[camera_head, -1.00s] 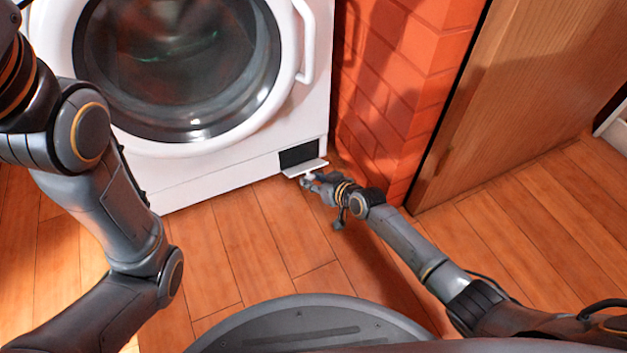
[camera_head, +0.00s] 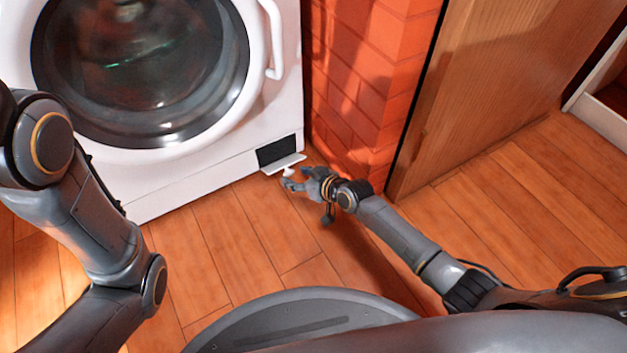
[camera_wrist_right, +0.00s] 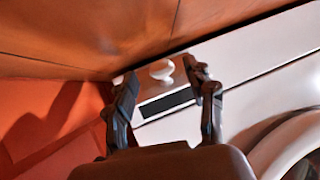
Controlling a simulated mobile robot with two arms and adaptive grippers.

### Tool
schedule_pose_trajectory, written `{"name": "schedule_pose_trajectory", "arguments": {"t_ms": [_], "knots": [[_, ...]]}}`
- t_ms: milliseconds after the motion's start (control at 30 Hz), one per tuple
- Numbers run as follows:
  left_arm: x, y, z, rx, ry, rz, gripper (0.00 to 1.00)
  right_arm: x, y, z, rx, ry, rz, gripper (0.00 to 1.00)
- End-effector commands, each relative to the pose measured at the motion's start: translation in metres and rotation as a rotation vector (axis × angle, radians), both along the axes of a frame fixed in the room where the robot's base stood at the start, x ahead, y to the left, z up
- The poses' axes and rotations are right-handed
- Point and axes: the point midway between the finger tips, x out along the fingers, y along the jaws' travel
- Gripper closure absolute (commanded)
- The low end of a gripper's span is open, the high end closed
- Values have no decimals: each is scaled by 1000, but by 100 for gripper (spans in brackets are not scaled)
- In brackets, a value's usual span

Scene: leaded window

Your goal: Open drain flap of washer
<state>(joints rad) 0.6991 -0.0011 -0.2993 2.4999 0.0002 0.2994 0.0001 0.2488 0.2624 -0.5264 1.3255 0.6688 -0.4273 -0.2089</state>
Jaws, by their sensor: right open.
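The white washer (camera_head: 205,165) stands at the upper left in the head view, with its round glass door above. Its drain flap (camera_head: 284,164) is at the lower right corner and is swung down, baring a dark opening (camera_head: 277,151). A small white knob (camera_head: 288,173) shows at the flap. My right gripper (camera_head: 286,179) is open at the flap, by the knob. In the right wrist view, the flap (camera_wrist_right: 152,86) with its knob (camera_wrist_right: 161,69) and the dark opening (camera_wrist_right: 167,104) show between the spread fingers (camera_wrist_right: 165,80). My left arm shows, but its gripper is out of view.
A red brick wall (camera_head: 362,75) stands just right of the washer, close to my right gripper. A wooden panel (camera_head: 490,85) is further right. The wooden floor (camera_head: 250,240) in front of the washer is clear.

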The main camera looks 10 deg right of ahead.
Motion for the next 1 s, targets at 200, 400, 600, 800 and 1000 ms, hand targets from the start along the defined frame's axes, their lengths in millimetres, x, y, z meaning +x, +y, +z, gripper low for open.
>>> {"name": "schedule_pose_trajectory", "arguments": {"t_ms": [200,400,600,800,1000], "knots": [[0,0,0,1,-1,0,34,-31,-20,22,-3,-2,1,46],[0,0,0,2,-2,0,34,-55,-36,39,-3,-1,1,46],[0,0,0,2,-2,0,34,-67,-44,49,-3,-2,1,46],[-1,0,0,2,-2,0,34,-69,-45,50,-2,0,0,46],[-1,0,0,1,-2,0,34,-70,-45,50,12,6,-7,46]]}}
